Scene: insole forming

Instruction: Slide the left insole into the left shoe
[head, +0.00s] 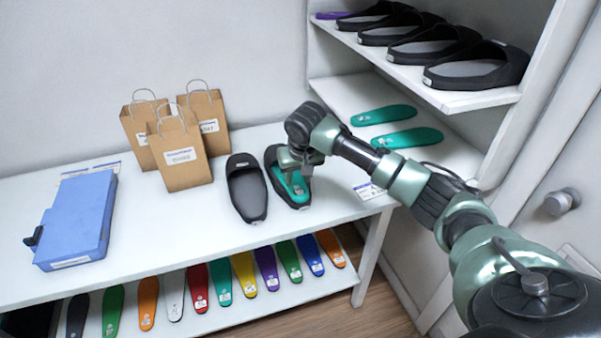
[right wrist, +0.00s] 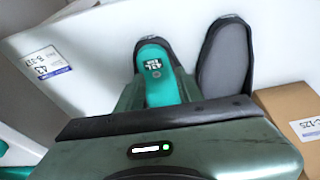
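Two black shoes stand side by side on the white table. The one on the right in the head view (head: 271,153) has a teal insole (head: 296,187) lying inside its outline, labelled end toward the table's front edge. How deep it sits I cannot tell. The other shoe (head: 247,190) has a dark grey inside. My right gripper (head: 301,170) reaches down over the shoe with the insole. In the right wrist view its fingers stand on both sides of the teal insole (right wrist: 157,75) and appear shut on it. My left gripper is out of view.
Paper bags (head: 180,155) stand left of the shoes, and a blue box (head: 77,220) lies further left. A card (head: 368,190) lies right of the shoes. Coloured insoles (head: 244,273) line the lower shelf. The rack (head: 460,98) at right holds more shoes and two teal insoles (head: 407,138).

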